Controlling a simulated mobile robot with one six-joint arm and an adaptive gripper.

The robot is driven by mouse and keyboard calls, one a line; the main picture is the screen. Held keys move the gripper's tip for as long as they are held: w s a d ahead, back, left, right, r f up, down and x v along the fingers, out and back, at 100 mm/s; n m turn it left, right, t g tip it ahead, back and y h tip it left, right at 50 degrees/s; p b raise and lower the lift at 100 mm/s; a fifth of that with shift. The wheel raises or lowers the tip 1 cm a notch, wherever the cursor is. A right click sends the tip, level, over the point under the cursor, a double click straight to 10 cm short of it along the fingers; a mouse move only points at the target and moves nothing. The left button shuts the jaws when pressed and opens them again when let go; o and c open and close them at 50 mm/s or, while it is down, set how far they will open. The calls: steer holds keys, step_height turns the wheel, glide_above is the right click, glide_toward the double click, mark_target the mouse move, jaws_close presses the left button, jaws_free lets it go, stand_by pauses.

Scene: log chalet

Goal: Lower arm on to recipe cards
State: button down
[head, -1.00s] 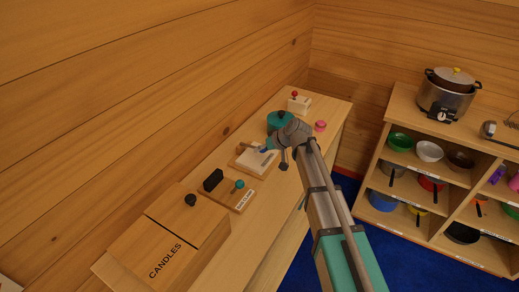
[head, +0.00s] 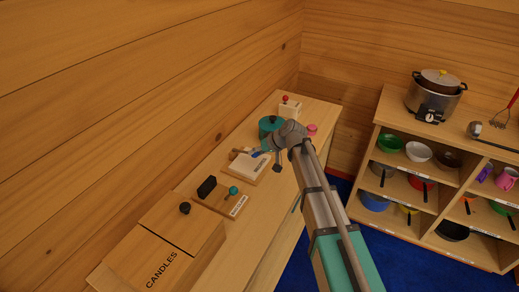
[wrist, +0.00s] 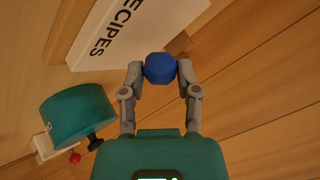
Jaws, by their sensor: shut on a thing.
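The white recipe cards (head: 248,166) lie on a wooden base on the counter, and their white face with "RECIPES" lettering also shows in the wrist view (wrist: 125,30). In the wrist view, a blue knob (wrist: 160,68) sits between the two fingertips of my gripper (wrist: 160,72), which is shut on it. The knob overlaps the edge of the cards there. The arm the knob belongs to is mostly hidden; in the head view a small blue part (head: 257,154) shows over the cards, beside my gripper (head: 275,158). I cannot tell the gap between arm and cards.
A board with a black block and teal knob (head: 232,190) and a candles box (head: 165,240) are nearer. Shelves (head: 440,170) stand right.

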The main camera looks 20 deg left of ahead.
steer(key=w+d+r+m+g+p, duration=0.1)
steer(key=d+r+m+p, duration=0.8)
steer(key=d+r+p, duration=0.1)
steer(key=shift+w+d+r+g, duration=0.2)
steer(key=shift+d+r+g, duration=0.1)
steer(key=shift+d+r, duration=0.4)
steer(key=shift+f, duration=0.1)
steer(key=b+x, duration=0.8)
steer(key=x, duration=0.3)
steer(key=shift+a+f, duration=0.1)
steer(key=shift+f, duration=0.25)
steer(key=shift+b+x, duration=0.9)
steer(key=shift+x, duration=0.25)
steer(key=shift+r, duration=0.1)
